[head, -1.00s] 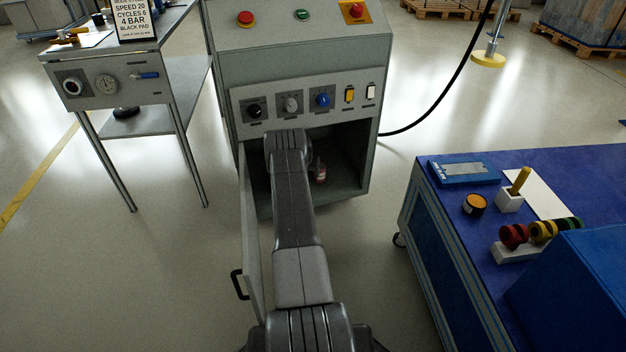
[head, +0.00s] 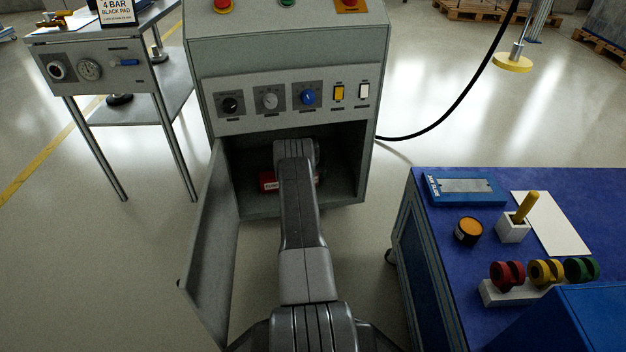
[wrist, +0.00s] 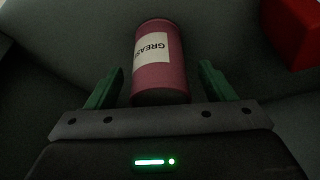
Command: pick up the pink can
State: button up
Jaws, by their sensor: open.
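The pink can (wrist: 172,80) with a white "GREASE" label shows in the wrist view, in the dim cabinet compartment. My gripper (wrist: 165,80) is open, with one green finger on each side of the can. A gap shows between the can and each finger, and the can's near end is close to the gripper's palm. The label's lettering appears upside down. In the head view my arm reaches into the open compartment of the grey cabinet (head: 225,75), and it hides the can and the gripper.
A red box (head: 268,181) sits inside the compartment; it also shows at the upper right in the wrist view (wrist: 296,30). The cabinet door (head: 210,240) stands open left of my arm. A blue workbench (head: 400,215) stands to the right, a metal table (head: 140,80) to the left.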

jog(key=shift+b+x, duration=0.4)
jog(key=shift+x, duration=0.7)
jog(key=shift+w, duration=0.1)
jog(key=c, duration=1.3)
jog(key=shift+r, duration=0.15)
